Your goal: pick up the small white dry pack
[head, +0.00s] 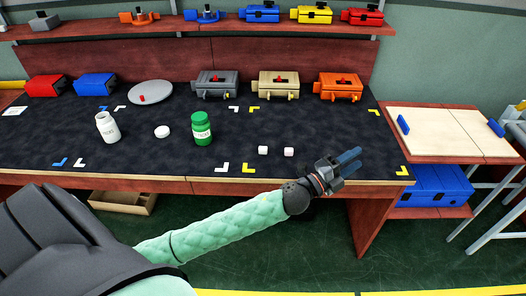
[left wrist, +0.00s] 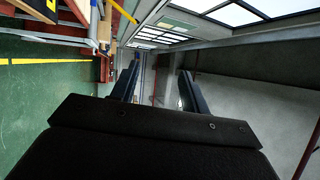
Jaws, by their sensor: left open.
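Two small pale blocks lie on the dark mat near the table's front edge: a white one (head: 263,150) and a slightly pinkish one (head: 289,152) to its right. I cannot tell for sure which is the dry pack. My left gripper (head: 356,158) is to the right of both, over the table's front right part, pointing right and away from them. It is open and empty. In the left wrist view the two fingers (left wrist: 158,78) stand apart with nothing between them, and neither block shows there. My right gripper is not in view.
A white bottle (head: 107,128), a white cap (head: 162,132) and a green bottle (head: 202,130) stand on the mat (head: 60,130). Grey (head: 214,88), tan (head: 276,88) and orange (head: 338,90) boxes line the back. A side table (head: 450,130) is right. The mat around the blocks is clear.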

